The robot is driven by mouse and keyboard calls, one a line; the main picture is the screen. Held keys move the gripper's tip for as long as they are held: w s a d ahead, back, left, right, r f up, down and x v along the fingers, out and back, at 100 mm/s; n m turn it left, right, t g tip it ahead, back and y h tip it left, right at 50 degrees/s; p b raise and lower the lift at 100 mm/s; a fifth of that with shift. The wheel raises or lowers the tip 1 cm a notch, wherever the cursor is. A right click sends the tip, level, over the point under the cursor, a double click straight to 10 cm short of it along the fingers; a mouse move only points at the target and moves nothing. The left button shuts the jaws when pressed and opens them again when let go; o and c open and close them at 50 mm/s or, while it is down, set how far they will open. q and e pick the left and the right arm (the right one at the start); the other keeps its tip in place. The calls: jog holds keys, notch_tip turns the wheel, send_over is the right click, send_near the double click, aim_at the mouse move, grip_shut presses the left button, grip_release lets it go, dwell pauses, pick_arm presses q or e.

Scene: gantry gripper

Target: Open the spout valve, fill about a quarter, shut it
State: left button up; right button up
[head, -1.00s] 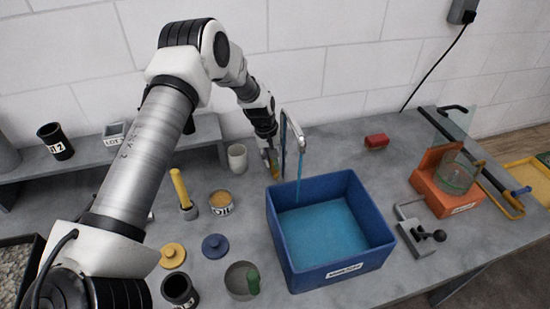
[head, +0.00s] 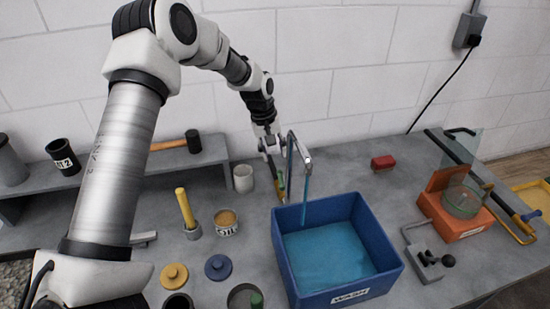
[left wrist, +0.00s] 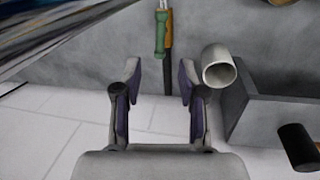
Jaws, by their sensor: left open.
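The grey spout (head: 302,152) rises behind the blue tub (head: 385,284) and bends over it. A thin blue stream (head: 305,190) falls from it into blue liquid (head: 325,255) in the tub. A green handle (left wrist: 160,35) beside an orange-brown bar (left wrist: 168,62) shows at the top of the left wrist view; this pair is small beside the spout in the head view. My left gripper (head: 272,152) is open, just left of the spout and above that handle. My right gripper is out of view.
A white cup (head: 243,178) stands close left of the spout; it also shows in the wrist view (left wrist: 218,68). A hammer (head: 180,144) lies on the grey shelf (head: 215,155). The white wall is close behind.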

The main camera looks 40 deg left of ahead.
pick_arm(q)
jog(key=b, duration=0.8)
send_over(282, 185)
jog(key=a, duration=0.2)
notch_tip(282, 185, down, 5)
jog(key=f+p, duration=0.1)
jog(key=f, duration=0.1)
jog(key=d+f, duration=0.1)
jog(key=f, duration=0.1)
jog(key=f+p, duration=0.1)
jog(key=f, duration=0.1)
jog(key=shift+d+p, duration=0.25)
jog(key=shift+p, duration=0.1)
jog(key=shift+w+f, duration=0.2)
jog(key=shift+f, duration=0.15)
jog(key=shift+s+r, duration=0.1)
grip_shut()
